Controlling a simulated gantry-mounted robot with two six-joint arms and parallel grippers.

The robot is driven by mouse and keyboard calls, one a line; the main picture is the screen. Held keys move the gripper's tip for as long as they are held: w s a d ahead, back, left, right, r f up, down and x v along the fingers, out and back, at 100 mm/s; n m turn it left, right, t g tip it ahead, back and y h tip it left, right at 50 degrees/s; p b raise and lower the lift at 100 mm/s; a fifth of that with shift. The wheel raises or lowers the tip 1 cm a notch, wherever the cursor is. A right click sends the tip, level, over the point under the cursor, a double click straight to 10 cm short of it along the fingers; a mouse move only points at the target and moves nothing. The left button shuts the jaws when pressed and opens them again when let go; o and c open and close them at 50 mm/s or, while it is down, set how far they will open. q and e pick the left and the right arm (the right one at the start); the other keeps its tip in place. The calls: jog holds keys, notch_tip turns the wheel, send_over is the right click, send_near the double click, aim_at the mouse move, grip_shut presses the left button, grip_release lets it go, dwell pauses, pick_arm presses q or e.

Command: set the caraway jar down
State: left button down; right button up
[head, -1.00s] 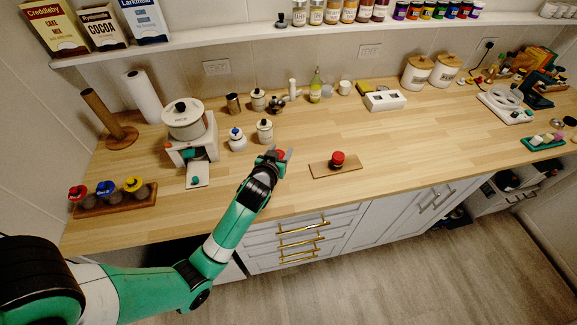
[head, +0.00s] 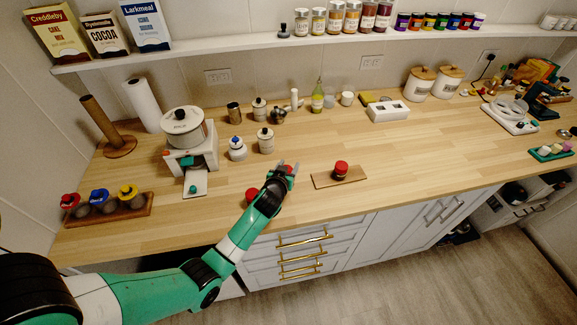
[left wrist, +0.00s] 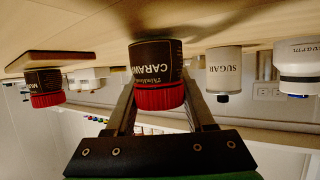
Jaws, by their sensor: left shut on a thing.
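The caraway jar (left wrist: 157,70) has a dark label and a red lid. It appears inverted in the left wrist view, where the counter is at the top. My left gripper (left wrist: 162,105) is shut on it, with a finger on each side. In the head view this gripper (head: 283,170) is low over the front of the counter (head: 225,215), left of a wooden board (head: 325,182). The jar is mostly hidden there by the gripper. I cannot tell whether its base touches the counter. My right gripper is not in view.
A red-lidded jar (head: 341,168) stands on the board. A red-topped thing (head: 251,194) shows partly behind my left arm. Behind are a sugar canister (left wrist: 224,70) and a white-and-blue container (head: 237,150). The counter right of the board is clear.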

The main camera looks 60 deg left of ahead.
pick_arm(q)
jog(key=shift+f, duration=0.2)
jog(key=shift+c, duration=1.3)
grip_release()
jog(key=shift+r, duration=0.1)
jog(key=shift+r, duration=0.25)
jog(key=p+v, duration=0.1)
jog(key=v, duration=1.1)
